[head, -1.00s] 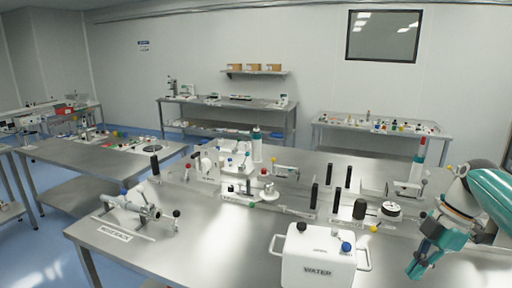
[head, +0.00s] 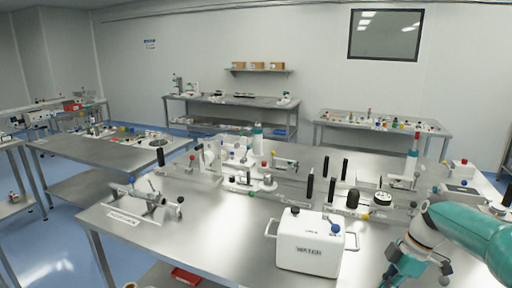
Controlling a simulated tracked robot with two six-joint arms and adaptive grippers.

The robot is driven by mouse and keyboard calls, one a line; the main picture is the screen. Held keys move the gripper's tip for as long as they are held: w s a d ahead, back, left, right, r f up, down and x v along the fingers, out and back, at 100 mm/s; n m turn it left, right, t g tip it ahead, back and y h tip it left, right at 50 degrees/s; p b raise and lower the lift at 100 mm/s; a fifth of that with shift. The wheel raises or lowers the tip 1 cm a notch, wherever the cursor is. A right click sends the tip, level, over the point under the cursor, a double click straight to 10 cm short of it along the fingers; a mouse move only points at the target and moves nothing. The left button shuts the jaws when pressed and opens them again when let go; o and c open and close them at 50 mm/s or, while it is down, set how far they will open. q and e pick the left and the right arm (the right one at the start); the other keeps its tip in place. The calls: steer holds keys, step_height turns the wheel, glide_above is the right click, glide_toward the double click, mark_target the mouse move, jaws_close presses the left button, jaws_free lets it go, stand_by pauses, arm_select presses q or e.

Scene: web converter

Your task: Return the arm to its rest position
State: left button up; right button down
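My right arm (head: 450,235) comes in from the right edge, teal and white. Its gripper (head: 393,284) hangs low at the bottom edge, to the right of the white WATER container (head: 309,252). The fingers are mostly cut off by the frame, so I cannot tell whether they are open or shut. No held object shows. My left gripper is not in view.
The steel table (head: 225,240) carries the web converter apparatus (head: 240,170) with upright black posts, and a roller fixture (head: 148,196) at the left. The container stands near the front edge. Other benches (head: 95,158) stand left and behind. A red item (head: 186,276) lies below the table.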

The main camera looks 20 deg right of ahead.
steer(key=w+a+f+m, duration=0.1)
steer(key=a+f+m, duration=0.2)
steer(key=a+f, duration=0.6)
steer(key=a+f+m, duration=0.3)
steer(key=a+f, duration=0.2)
steer(key=f, duration=0.7)
steer(key=s+a+f+m+b, duration=0.1)
steer(key=s+a+f+m, duration=0.8)
steer(key=s+a+f, duration=0.3)
steer(key=s+a, duration=0.3)
steer(key=a, duration=0.1)
steer(key=shift+s+a+f, duration=0.2)
steer(key=shift+s+f, duration=0.1)
steer(key=shift+f, duration=0.05)
steer(key=shift+w, duration=0.1)
